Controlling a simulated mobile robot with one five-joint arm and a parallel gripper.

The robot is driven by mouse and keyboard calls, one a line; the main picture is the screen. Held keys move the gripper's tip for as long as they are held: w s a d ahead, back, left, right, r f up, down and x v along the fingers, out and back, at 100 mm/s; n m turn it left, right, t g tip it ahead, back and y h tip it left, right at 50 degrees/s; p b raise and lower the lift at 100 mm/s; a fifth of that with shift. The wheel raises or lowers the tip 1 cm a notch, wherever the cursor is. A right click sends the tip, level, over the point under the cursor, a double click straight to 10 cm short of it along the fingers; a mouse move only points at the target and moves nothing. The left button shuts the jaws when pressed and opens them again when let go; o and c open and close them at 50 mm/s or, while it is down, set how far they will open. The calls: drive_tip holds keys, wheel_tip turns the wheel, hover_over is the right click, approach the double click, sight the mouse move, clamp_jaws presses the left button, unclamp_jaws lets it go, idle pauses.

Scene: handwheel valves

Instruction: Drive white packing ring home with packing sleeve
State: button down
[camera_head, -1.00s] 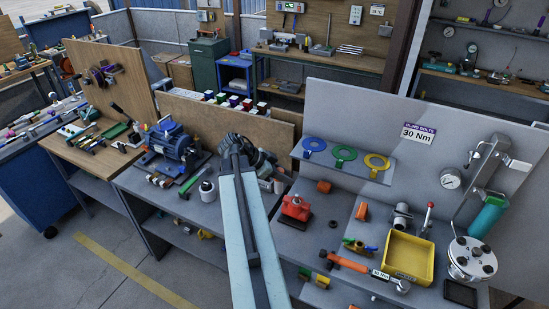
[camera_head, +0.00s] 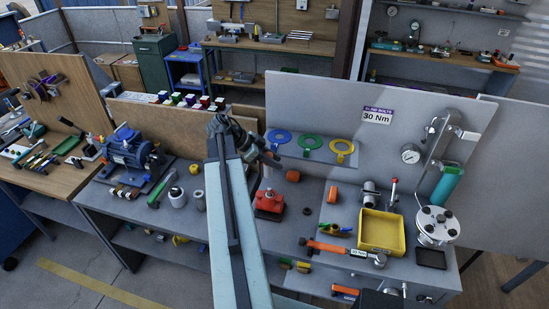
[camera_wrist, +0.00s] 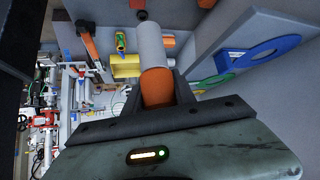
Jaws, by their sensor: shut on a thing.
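My gripper (camera_wrist: 158,98) is shut on a cylindrical tool with an orange grip (camera_wrist: 156,86) and a pale grey tube (camera_wrist: 149,44), which I take to be the packing sleeve. In the head view my gripper (camera_head: 262,148) is above the bench, left of the blue ring on the shelf, and the held tool is hard to make out. I cannot pick out the white packing ring in either view. A red fixture (camera_head: 269,202) stands on the bench below and right of my gripper.
Blue, green and yellow rings (camera_head: 341,148) sit on a shelf. A yellow tray (camera_head: 381,231), an orange-handled wrench (camera_head: 337,249) and a round flanged fixture (camera_head: 436,222) are at right.

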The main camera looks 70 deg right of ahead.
sight(271, 175)
drive_tip(key=shift+s, duration=0.2)
wheel_tip(271, 175, down, 6)
drive_tip(key=b, duration=0.6)
idle(0.6)
drive_tip(key=shift+f+b, duration=2.95)
drive_tip(key=shift+b, duration=0.05)
drive_tip(key=shift+r, duration=0.1)
drive_tip(key=shift+r+p, duration=1.55)
drive_tip(key=shift+p, duration=0.05)
